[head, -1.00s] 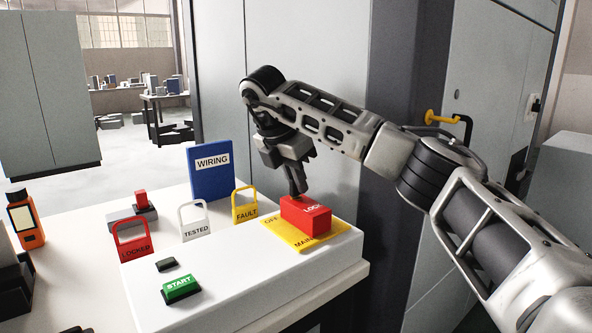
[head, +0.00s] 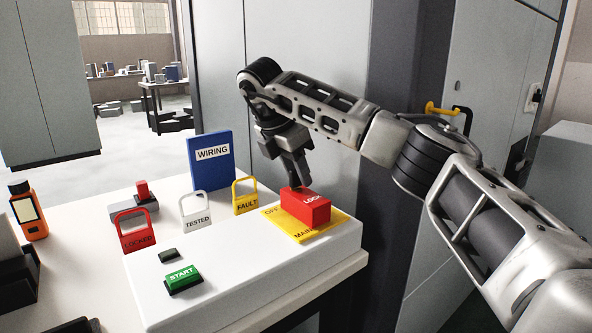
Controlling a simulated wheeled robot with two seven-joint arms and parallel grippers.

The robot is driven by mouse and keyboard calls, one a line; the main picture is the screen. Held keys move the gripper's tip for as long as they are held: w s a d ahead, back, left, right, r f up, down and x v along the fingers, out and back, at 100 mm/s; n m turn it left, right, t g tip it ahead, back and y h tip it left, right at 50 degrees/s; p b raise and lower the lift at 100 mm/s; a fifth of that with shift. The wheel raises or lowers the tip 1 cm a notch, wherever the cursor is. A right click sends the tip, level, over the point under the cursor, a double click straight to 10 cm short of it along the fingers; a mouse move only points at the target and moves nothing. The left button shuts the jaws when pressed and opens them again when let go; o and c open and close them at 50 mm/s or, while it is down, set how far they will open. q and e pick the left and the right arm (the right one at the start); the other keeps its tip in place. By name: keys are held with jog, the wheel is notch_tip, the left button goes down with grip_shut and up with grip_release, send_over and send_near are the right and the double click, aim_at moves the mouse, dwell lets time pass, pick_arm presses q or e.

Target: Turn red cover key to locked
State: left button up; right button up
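The red cover (head: 306,209) is a block marked LOCK. It sits on the yellow plate (head: 322,235), which reads OFF and MAIN in the parts that show. My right gripper (head: 295,184) points down at the back left top edge of the red cover. Its fingers look close together, and the fingertips are partly hidden behind the block, so I cannot tell whether they hold anything. No separate key shows on the cover. My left gripper is not in view.
Red LOCKED (head: 137,242), white TESTED (head: 197,224) and yellow FAULT (head: 246,207) tags stand on the white console (head: 230,270). A green START button (head: 182,276) is in front. A blue WIRING binder (head: 211,178) stands behind. An orange device (head: 28,212) is at left.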

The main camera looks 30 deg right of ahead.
jog(key=shift+a+r, duration=0.1)
jog(key=shift+r, duration=0.1)
pick_arm(q)
jog(key=p, duration=0.2)
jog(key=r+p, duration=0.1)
jog(key=p, duration=0.1)
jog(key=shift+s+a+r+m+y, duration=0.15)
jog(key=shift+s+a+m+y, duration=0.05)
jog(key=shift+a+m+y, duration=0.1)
pick_arm(e)
jog(key=v, duration=1.5)
jog(key=shift+r, duration=0.25)
